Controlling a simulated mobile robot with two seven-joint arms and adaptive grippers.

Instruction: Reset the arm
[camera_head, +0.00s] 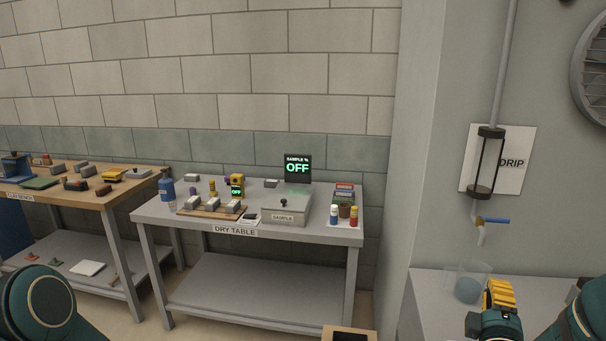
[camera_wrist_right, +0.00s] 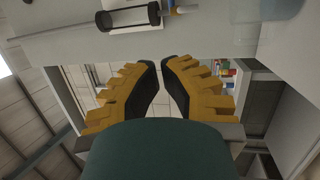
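My right gripper (camera_head: 500,296) is at the lower right of the head view, at the right-hand counter near a clear beaker. In the right wrist view its two yellow fingers with black pads (camera_wrist_right: 160,66) point away from the camera. A narrow gap shows between their tips, with background visible through it and nothing held. My left gripper is out of view; only a dark green link of my left arm shows at the lower left of the head view.
The clear beaker (camera_head: 468,284) stands on the grey counter (camera_head: 430,292) under a drip vessel (camera_head: 487,165) with a blue-handled tap (camera_head: 492,221). The dry table (camera_head: 160,212) holds bricks, bottles and a sample box (camera_head: 285,207). A wooden bench (camera_head: 115,192) stands left.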

